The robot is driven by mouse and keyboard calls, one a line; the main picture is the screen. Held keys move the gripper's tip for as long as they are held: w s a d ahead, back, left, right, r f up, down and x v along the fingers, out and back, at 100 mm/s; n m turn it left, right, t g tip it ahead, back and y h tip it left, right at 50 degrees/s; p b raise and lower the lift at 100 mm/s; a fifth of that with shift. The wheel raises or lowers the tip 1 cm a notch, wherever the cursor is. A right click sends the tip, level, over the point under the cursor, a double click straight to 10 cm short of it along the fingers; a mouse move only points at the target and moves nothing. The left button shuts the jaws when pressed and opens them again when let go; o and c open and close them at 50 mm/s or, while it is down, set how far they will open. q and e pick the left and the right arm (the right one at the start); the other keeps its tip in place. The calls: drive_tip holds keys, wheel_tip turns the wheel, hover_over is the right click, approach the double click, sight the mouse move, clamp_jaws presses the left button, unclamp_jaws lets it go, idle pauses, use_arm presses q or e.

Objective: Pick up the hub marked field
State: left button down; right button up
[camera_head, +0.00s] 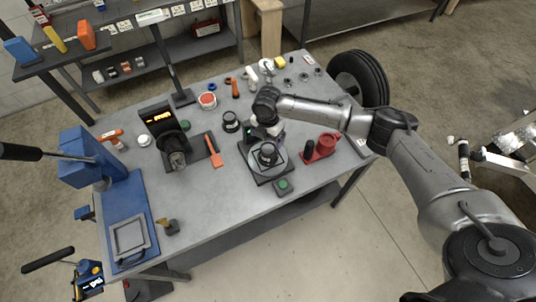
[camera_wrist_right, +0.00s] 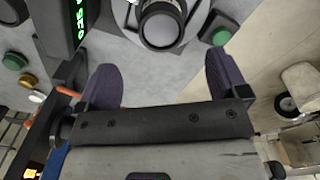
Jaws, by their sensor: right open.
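I can read no "field" marking on any part. A dark cylindrical hub (camera_head: 267,154) stands on a round grey plate (camera_head: 280,168) of a bench device; in the right wrist view the hub (camera_wrist_right: 162,22) shows at the top, partly cut off. Another black round part (camera_head: 230,122) stands behind it to the left. A third cylindrical part (camera_head: 176,157) sits at the black machine with an orange display (camera_head: 158,118). My right gripper (camera_head: 263,128) is above the device; in its wrist view the two fingers (camera_wrist_right: 165,78) are apart, with nothing between them. My left gripper is not in view.
The grey table (camera_head: 215,210) is clear at its front middle. A blue press (camera_head: 85,160) stands left, a red fixture (camera_head: 322,147) right of the device. An orange-handled tool (camera_head: 213,150) lies between machine and device. Small parts (camera_head: 289,80) line the back.

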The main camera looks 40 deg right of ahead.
sight(268, 149)
drive_tip(key=shift+s+f, duration=0.1)
drive_tip(key=shift+f, duration=4.1)
drive_tip(key=c, duration=1.3)
drive_tip(key=shift+c, duration=0.9)
drive_tip(key=shift+r, duration=0.1)
